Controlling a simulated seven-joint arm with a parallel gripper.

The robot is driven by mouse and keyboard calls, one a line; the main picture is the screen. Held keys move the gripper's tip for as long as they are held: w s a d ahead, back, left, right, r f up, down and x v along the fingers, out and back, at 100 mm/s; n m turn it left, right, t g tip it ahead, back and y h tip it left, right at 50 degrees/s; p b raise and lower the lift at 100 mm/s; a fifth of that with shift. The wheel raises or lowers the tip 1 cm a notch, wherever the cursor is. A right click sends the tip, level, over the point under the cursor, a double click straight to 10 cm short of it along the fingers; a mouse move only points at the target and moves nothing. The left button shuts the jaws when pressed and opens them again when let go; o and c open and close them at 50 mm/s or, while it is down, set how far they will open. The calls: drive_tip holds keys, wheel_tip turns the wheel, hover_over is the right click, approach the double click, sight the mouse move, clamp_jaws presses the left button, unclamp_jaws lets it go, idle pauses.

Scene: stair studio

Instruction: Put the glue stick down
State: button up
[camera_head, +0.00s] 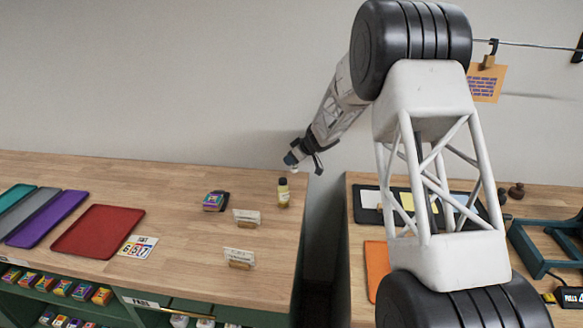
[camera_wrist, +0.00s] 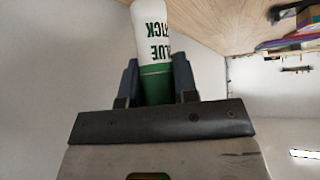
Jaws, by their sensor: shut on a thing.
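The glue stick (camera_wrist: 157,45) is a white and green tube with dark green lettering that reads upside down in the wrist view. My gripper (camera_wrist: 157,80) is shut on its green part, with a dark finger on each side. The white end sticks out past the fingertips, and its tip is cut off by the picture's top edge. In the head view my gripper (camera_head: 291,160) is above the back right part of the left wooden counter (camera_head: 180,180). The stick is too small to make out clearly there.
A yellowish bottle with a dark cap (camera_head: 283,193) stands just below my gripper in the picture. A small colourful box (camera_head: 214,201) and two card holders (camera_head: 246,217) (camera_head: 239,257) are nearby. A red tray (camera_head: 98,231) lies further left. A gap separates the right-hand table.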

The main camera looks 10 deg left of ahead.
sight(292, 166)
drive_tip(key=shift+f, duration=1.85)
drive_tip(key=shift+f, duration=0.15)
drive_tip(key=o, duration=0.9)
drive_tip(key=shift+r, duration=0.2)
drive_tip(key=v, duration=1.2)
